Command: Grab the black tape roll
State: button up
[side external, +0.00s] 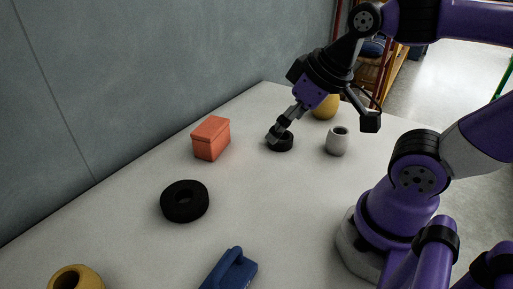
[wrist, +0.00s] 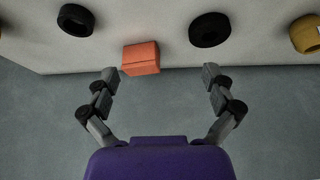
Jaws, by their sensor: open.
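Two black ring-shaped rolls lie on the table, and I cannot tell for certain which is the tape roll. The larger black roll (side external: 185,202) lies flat left of centre, its hole showing; in the wrist view it is at upper right (wrist: 208,30). The smaller black roll (side external: 283,145) is partly hidden behind my fingertips in the side view; in the wrist view it is at upper left (wrist: 76,20), outside my fingers. My gripper (side external: 274,136) is open and tilted above the table; in the wrist view its spread fingers (wrist: 158,73) hold nothing.
An orange box (side external: 210,139) stands between the rolls; it also shows in the wrist view (wrist: 141,59). A pale cup (side external: 337,143) and a yellow object (side external: 325,107) stand farther back. A yellow roll (side external: 76,279) and a blue handled object (side external: 231,270) are in front. A wall borders the table.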

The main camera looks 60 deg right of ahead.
jog(key=n+g+y, duration=0.2)
jog(key=n, duration=0.2)
send_near(284, 133)
jog(key=shift+s+a+f+n+t, duration=0.1)
jog(key=shift+a+f+n+t, duration=0.2)
jog(key=shift+a+f, duration=0.9)
jog(key=x, duration=0.6)
jog(key=shift+a, duration=0.25)
jog(key=c, duration=1.1)
